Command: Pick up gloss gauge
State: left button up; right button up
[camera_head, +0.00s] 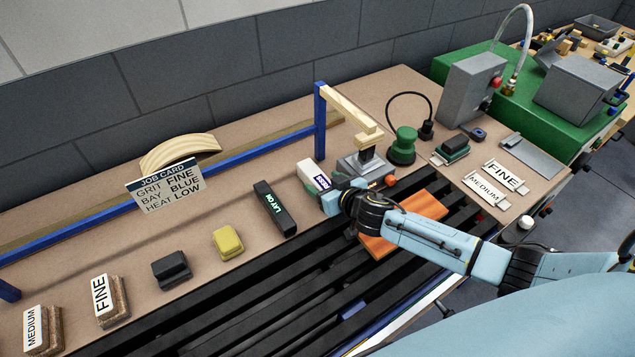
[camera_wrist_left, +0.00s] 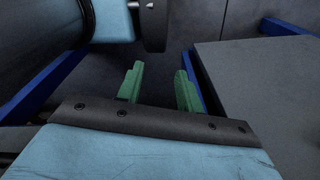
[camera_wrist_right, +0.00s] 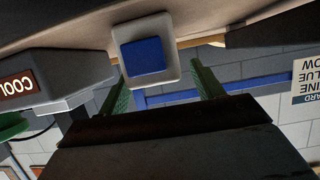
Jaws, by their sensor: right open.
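A small white block with a dark blue face (camera_head: 313,176), which looks like the gloss gauge, lies on the brown bench top. In the right wrist view the white block (camera_wrist_right: 174,72) shows ahead of and between the open green fingers of my right gripper (camera_wrist_right: 162,85), apart from both. In the head view my right gripper (camera_head: 332,200) is close beside the block's near end, its fingertips mostly hidden. My left gripper (camera_wrist_left: 158,88) is open and empty in the left wrist view; it is out of the head view.
A black device with green lettering (camera_head: 275,208) lies left of the white block. A blue rail (camera_head: 240,165) runs behind. Black slats and an orange-brown panel (camera_head: 428,206) are in front.

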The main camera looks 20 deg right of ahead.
jog(key=shift+w+a+f, duration=0.1)
jog(key=shift+w+f, duration=0.15)
jog(key=shift+w, duration=0.3)
jog(key=c, duration=1.2)
jog(key=shift+o, duration=0.2)
jog(key=shift+r, duration=0.1)
